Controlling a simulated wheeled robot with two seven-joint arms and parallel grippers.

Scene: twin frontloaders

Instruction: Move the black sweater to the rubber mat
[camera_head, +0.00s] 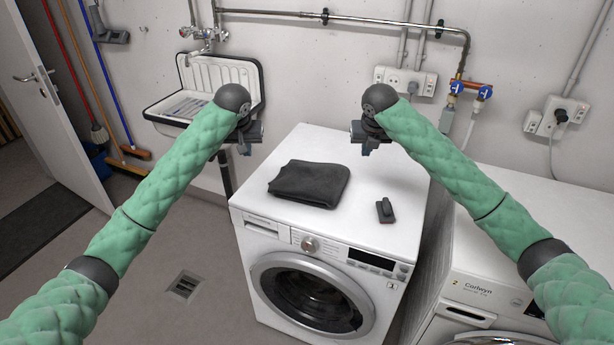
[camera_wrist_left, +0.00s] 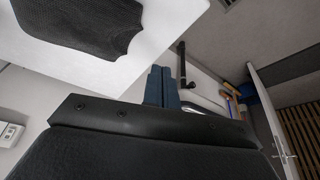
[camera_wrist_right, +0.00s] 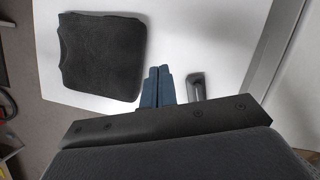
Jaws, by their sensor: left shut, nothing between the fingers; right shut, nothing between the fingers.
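The black sweater (camera_head: 309,183) lies folded flat on top of the left white washing machine. It also shows in the left wrist view (camera_wrist_left: 85,25) and the right wrist view (camera_wrist_right: 101,53). My left gripper (camera_head: 246,148) is shut and empty, in the air to the left of the sweater. My right gripper (camera_head: 366,149) is shut and empty, above the machine top to the right of the sweater. Neither touches the sweater. A dark flat mat (camera_head: 45,229) lies on the floor at the far left, by the open door; I cannot tell if it is rubber.
A small dark object with a handle (camera_head: 385,210) lies on the left machine (camera_head: 283,229), right of the sweater. A second machine (camera_head: 546,218) stands at right. A sink (camera_head: 217,75) hangs on the back wall. Brooms (camera_head: 97,130) lean at left. Floor is open at front left.

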